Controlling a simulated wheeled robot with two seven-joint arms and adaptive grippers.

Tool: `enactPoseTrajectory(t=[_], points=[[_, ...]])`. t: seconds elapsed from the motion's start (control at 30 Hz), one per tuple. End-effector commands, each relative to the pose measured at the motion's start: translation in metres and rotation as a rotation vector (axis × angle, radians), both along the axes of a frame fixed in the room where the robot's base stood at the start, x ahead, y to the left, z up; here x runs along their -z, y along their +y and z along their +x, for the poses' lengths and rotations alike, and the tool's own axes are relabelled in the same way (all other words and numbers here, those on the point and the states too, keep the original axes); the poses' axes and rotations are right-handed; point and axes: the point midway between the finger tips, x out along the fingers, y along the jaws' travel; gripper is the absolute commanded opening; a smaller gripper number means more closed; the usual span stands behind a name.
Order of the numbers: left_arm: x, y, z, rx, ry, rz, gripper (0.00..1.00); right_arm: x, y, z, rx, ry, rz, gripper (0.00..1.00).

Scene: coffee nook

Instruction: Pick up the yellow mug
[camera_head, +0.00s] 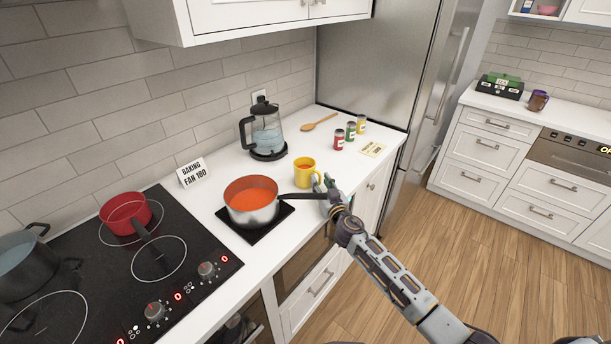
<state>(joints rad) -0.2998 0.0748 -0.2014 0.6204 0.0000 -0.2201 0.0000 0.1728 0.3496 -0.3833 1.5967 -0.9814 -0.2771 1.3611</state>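The yellow mug (303,174) stands upright on the white counter, just behind the handle of a pot of orange-red soup. Its handle side is on the right, by my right gripper. My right gripper (325,188) reaches in from the lower right, with its fingers beside the right side of the mug. The fingers are small and partly overlap the mug's handle area, so I cannot tell whether they touch or close on it. My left gripper is not in view.
The soup pot (251,205) sits on a black trivet (285,212), its handle pointing toward my gripper. A glass kettle (265,133), several small cans (350,131), a wooden spoon (318,123) and a card (373,150) stand or lie behind. A black stovetop (200,238) is at left.

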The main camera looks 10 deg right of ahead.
Motion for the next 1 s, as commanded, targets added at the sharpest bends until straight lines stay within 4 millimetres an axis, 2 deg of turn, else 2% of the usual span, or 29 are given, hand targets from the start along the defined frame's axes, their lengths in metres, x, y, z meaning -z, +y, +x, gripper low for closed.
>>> enactPoseTrajectory(t=[0.53,0.57,0.8,1.0], points=[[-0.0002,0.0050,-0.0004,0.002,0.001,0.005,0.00,0.0003,0.0007,0.0023,0.000,0.000,0.000,0.34],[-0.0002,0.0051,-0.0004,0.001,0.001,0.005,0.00,0.0003,0.0007,0.0023,0.000,0.000,0.000,0.33],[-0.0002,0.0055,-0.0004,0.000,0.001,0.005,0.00,0.0003,0.0007,0.0023,0.000,0.000,0.000,0.02],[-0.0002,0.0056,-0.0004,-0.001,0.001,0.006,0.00,0.0003,0.0006,0.0023,0.000,0.000,0.000,0.00]])
